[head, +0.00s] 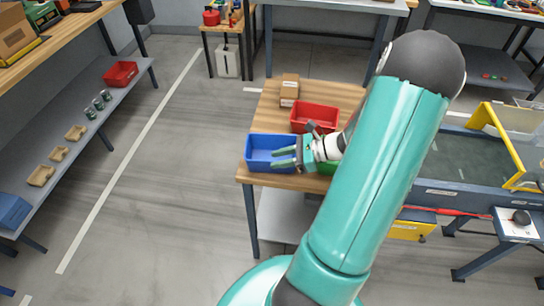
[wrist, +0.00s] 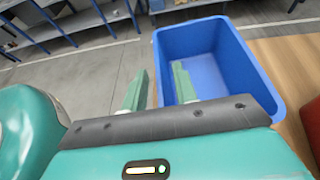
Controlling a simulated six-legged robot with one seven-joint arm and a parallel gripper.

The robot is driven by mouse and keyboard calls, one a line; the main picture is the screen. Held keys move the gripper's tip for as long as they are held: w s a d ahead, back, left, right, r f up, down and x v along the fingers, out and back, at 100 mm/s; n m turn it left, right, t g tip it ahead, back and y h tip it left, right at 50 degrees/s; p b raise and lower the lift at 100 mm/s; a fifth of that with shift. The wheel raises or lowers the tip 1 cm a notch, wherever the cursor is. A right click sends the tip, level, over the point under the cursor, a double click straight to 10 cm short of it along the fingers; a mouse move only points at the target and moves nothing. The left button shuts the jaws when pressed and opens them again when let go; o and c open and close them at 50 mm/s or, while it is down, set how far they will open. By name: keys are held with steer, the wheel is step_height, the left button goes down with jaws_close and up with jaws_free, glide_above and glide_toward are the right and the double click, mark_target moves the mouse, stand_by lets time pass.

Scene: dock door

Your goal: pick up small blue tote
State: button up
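The small blue tote (head: 255,163) stands upright on the left front corner of a wooden table (head: 290,181), open at the top and empty as far as I see. My gripper (head: 273,157) is at its right side in the head view, fingers pointing left. In the wrist view the blue tote (wrist: 232,62) fills the upper right. There my gripper (wrist: 160,70) is open, with one green finger outside the tote's wall and the other over its inside. The wall lies between them, with a visible gap. The lower finger parts are hidden behind the gripper body.
A red tote (head: 315,116) and a cardboard box (head: 289,90) stand behind on the table. A green item beside my gripper is mostly hidden. Another blue bin (head: 13,211) is on the left shelf. A conveyor with a yellow frame (head: 483,118) is at right. The left floor is clear.

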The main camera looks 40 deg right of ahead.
steer(key=shift+w+a+f, duration=0.15)
steer(key=shift+w+a, duration=0.1)
jaws_close()
stand_by(1.3)
